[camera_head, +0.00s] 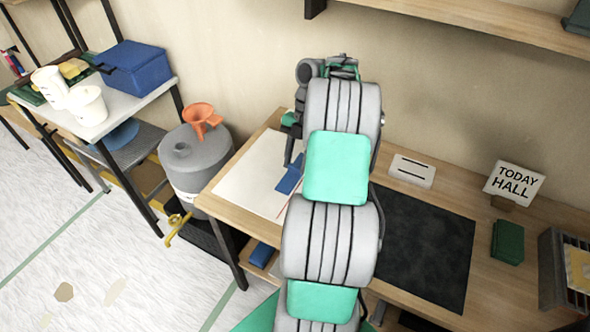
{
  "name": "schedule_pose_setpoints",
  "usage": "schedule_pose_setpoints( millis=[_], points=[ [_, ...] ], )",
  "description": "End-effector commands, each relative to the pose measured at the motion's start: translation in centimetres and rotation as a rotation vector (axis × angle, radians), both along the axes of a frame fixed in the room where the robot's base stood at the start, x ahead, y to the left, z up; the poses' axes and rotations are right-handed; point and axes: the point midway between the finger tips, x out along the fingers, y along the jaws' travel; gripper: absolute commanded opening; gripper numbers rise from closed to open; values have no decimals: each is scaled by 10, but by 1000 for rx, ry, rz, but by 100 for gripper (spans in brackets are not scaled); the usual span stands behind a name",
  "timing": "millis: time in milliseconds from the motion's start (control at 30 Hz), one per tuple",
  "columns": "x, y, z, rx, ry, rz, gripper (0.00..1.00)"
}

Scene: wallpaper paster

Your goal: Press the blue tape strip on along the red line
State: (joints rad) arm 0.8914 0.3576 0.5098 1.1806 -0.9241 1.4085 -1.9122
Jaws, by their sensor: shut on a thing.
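The blue tape strip (289,174) shows over the white sheet (255,178) on the wooden desk, slanting up to the right. A thin part of the red line (285,208) shows just below it; my arm hides the rest. My gripper (293,160) points down at the strip's upper end, left of my arm. One dark finger shows and the other is mostly hidden. The gripper is shut on the blue tape strip. I cannot tell whether the strip touches the sheet.
A grey tank (195,165) with an orange funnel (201,118) stands left of the desk. A shelf (480,20) overhangs the back.

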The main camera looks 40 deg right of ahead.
Motion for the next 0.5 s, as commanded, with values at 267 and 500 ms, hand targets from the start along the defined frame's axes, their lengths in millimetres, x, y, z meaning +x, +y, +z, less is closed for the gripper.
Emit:
schedule_pose_setpoints(
  millis=[267,500],
  points=[
    [0,0,-8,0,0,0,0],
    [0,0,-14,0,0,0,0]
  ],
)
